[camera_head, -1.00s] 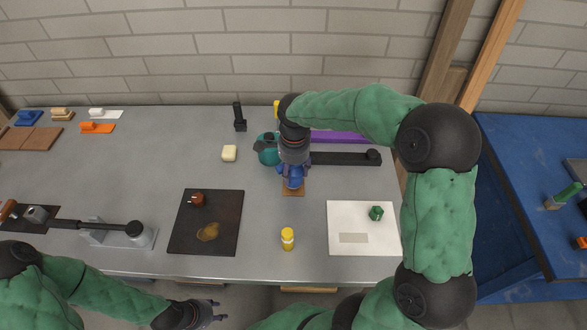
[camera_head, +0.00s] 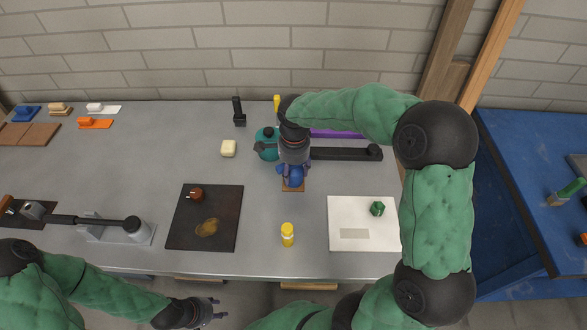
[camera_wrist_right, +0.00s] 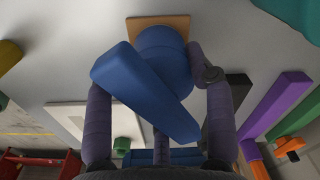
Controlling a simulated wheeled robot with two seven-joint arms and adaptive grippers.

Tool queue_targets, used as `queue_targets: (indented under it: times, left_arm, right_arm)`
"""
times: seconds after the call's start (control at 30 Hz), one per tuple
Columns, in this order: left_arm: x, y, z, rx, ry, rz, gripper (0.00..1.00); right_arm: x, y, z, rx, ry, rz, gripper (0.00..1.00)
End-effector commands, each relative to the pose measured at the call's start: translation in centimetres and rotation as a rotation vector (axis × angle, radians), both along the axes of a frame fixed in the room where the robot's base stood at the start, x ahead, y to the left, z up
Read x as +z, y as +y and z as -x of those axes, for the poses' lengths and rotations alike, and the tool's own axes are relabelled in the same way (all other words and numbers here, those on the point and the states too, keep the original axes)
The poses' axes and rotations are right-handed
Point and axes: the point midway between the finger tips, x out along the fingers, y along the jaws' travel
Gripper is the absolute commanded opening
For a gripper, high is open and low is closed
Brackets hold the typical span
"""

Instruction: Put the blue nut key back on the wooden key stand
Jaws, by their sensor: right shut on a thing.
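The blue nut key (camera_head: 291,177) is in my right gripper (camera_head: 291,170). In the right wrist view the key (camera_wrist_right: 145,90) shows as a thick bar with a round blue end (camera_wrist_right: 163,52), between my purple fingers. The wooden key stand (camera_head: 292,188) is a small flat plate on the table, directly under the key; its edge also shows in the right wrist view (camera_wrist_right: 150,20). The round end overlaps the plate, but I cannot tell whether they touch. My left gripper (camera_head: 217,310) is open and empty in front of the table.
A teal pot-like object (camera_head: 266,145) stands just left of my right gripper. A black bar (camera_head: 340,154) and a purple bar (camera_head: 340,134) lie to its right. A yellow bottle (camera_head: 287,234), a dark mat (camera_head: 212,235) and a white board (camera_head: 345,215) are nearer the front edge.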

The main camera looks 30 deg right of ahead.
Motion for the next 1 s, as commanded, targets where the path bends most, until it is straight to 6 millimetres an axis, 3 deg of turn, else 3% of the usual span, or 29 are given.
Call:
queue_targets:
  times: [0.57,0.6,0.67,0.93,1.0]
  left_arm:
    - [-0.16,0.00,0.00,0.000,0.000,0.000,0.40]
    - [-0.13,0.00,0.00,0.000,0.000,0.000,0.40]
    - [-0.12,0.00,0.00,0.000,0.000,0.000,0.40]
    - [-0.12,0.00,0.00,0.000,0.000,0.000,0.40]
    - [-0.12,0.00,0.00,0.000,0.000,0.000,0.40]
  right_arm:
    - [-0.27,-0.02,-0.02,0.000,-0.001,0.000,0.13]
    - [-0.23,-0.02,-0.02,0.000,-0.001,0.000,0.65]
    - [-0.24,-0.01,-0.01,0.000,0.000,0.000,0.82]
    - [-0.23,-0.01,-0.01,0.000,0.000,0.000,0.82]
    - [-0.27,0.01,0.02,0.000,0.001,0.000,1.00]
